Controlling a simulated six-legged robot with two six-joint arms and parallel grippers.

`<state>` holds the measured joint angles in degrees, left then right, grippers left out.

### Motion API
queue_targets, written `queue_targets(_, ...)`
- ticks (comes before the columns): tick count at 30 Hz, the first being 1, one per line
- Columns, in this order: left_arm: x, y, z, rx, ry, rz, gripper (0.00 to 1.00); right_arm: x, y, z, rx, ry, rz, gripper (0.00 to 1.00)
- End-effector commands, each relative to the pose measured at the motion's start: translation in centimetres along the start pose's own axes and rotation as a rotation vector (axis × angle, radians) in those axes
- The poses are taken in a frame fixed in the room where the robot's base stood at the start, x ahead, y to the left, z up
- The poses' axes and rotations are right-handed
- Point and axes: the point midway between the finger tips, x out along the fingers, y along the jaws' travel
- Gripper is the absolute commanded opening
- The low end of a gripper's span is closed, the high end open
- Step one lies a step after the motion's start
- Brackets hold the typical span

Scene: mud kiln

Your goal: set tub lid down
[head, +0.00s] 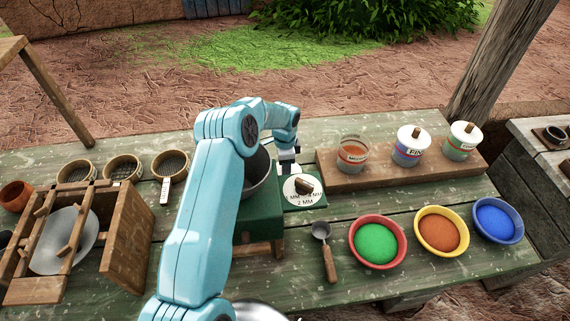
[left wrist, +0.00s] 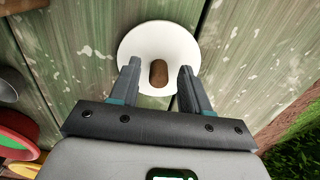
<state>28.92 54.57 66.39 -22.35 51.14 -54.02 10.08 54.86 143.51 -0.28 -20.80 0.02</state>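The tub lid (head: 294,194), a white disc with a brown wooden knob, lies at the front right of the dark bowl, by a green panel with printed "MM" lettering. In the left wrist view the lid (left wrist: 135,47) lies flat over greenish planks. My left gripper (head: 289,168) is just behind and above the lid. Its fingers (left wrist: 160,82) are apart, one on each side of the knob, with gaps showing; they hold nothing. An open glass tub (head: 352,158) with orange contents stands on a wooden board to the right. My right gripper is out of view.
Two tubs with white knobbed lids, one blue-filled (head: 408,150) and one green-filled (head: 461,145), stand on the board (head: 380,178). Bowls of green (head: 377,242), orange (head: 440,232) and blue (head: 496,221) powder and a scoop (head: 327,252) are in front. Sieves (head: 122,168) stand left.

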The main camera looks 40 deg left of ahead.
Motion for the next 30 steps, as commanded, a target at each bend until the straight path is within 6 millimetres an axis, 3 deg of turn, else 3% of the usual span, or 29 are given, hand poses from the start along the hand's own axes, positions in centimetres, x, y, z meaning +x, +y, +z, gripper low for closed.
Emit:
queue_targets(5, -0.8, 0.0, 0.0, 0.0, 0.0, -0.001, 0.47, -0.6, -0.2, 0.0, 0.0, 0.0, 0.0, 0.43)
queue_targets(7, -1.5, -0.1, -0.1, 0.0, 0.003, -0.006, 0.47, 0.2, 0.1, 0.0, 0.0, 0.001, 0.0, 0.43)
queue_targets(15, -7.8, -0.1, -0.1, -0.001, 0.003, -0.005, 0.47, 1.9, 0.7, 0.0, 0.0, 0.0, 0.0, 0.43)
queue_targets(21, -11.2, -0.1, -0.1, 0.0, 0.001, -0.003, 0.47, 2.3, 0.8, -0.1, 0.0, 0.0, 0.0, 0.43)
queue_targets(30, -12.4, 0.0, 0.0, 0.0, 0.0, -0.001, 0.47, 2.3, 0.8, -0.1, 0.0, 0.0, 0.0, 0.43)
